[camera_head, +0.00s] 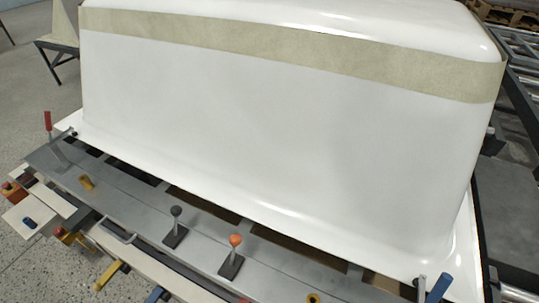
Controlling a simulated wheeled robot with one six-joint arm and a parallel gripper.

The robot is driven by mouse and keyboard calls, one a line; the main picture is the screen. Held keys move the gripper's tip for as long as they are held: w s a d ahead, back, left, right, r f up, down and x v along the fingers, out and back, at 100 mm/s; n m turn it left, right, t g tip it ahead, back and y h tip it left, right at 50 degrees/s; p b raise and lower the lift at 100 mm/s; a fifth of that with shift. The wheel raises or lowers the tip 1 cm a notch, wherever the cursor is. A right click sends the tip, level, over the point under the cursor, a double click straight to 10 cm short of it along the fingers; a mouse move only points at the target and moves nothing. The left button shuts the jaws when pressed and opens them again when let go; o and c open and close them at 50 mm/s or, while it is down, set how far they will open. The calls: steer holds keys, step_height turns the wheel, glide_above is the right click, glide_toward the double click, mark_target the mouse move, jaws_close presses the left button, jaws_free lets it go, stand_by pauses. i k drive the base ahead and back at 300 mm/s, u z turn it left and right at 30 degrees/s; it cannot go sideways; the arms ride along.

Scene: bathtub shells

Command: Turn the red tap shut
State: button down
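An upright red handle (48,121) stands at the left end of the grey metal rail, beside the bathtub shell's lower left corner. It has a metal lever below it, and I cannot tell whether it is the red tap or whether it is open or shut. A small red-and-orange fitting (10,190) sits at the far left edge, too small to make out. My gripper is not in view.
A large white bathtub shell (270,130) fills the middle, open side down. Along the grey rail (140,207) in front stand a black-knobbed lever (176,212), an orange-knobbed lever (236,241) and a blue handle (438,287). A roller conveyor (522,75) runs at right. Floor shows at left.

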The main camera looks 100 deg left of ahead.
mark_target(58, 231)
steer(key=u, duration=5.3)
steer(key=i, duration=1.4)
steer(key=u, duration=0.2)
